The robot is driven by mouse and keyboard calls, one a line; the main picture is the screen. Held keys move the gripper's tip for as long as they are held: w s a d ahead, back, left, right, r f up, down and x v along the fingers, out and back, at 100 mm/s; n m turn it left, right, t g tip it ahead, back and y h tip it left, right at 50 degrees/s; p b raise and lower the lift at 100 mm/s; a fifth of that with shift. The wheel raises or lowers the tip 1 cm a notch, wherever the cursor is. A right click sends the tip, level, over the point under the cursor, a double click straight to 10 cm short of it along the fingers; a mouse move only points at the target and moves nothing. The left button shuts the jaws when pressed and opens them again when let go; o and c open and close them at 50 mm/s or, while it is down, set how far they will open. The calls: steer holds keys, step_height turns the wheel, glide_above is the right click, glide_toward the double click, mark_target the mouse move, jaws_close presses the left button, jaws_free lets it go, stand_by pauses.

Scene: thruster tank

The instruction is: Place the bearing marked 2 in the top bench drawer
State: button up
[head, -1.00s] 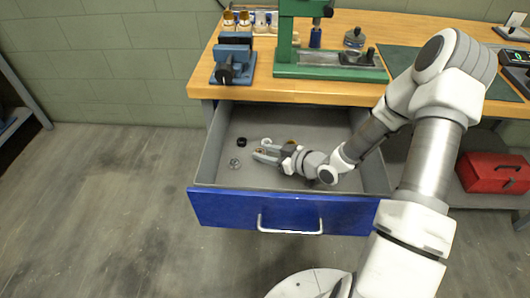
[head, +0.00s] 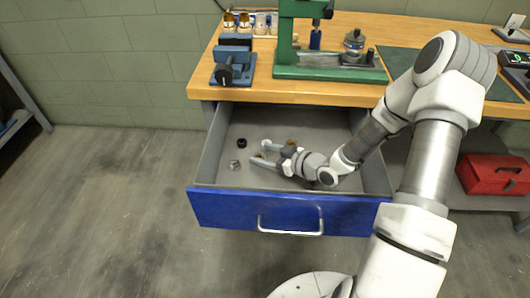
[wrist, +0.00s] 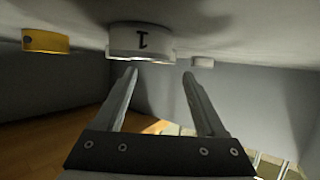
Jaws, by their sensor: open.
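My gripper (head: 262,154) is open and low inside the open blue bench drawer (head: 225,208), its fingers pointing left. No part is held between the fingers. In the wrist view, a pale cylinder marked 1 (wrist: 141,40), its digit upside down, lies just beyond the fingertips (wrist: 160,75). A brass-yellow ring (wrist: 45,41) is to its left and a small white piece (wrist: 203,62) to its right. In the head view, a silver ring (head: 235,164) and a black ring (head: 241,143) lie left of the fingers. No 2 mark is readable on any piece.
On the wooden bench (head: 255,91) stand a blue vise (head: 233,62) and a green press (head: 330,73), with a grey metal part (head: 353,43) by the press. Several small parts stand behind the vise. A red toolbox (head: 493,174) sits on a lower shelf at right.

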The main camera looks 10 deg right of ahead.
steer(key=shift+s+f+p, duration=0.15)
steer(key=shift+s+p, duration=0.1)
steer(key=shift+p, duration=0.1)
steer(key=p+v, duration=0.1)
steer(key=v, duration=0.1)
steer(key=p+v, duration=0.1)
steer(key=v, duration=0.2)
steer(key=p+v, duration=0.1)
steer(key=v, duration=0.1)
steer(key=shift+d+r, duration=0.2)
steer(key=shift+r, duration=0.2)
steer(key=shift+w, duration=0.1)
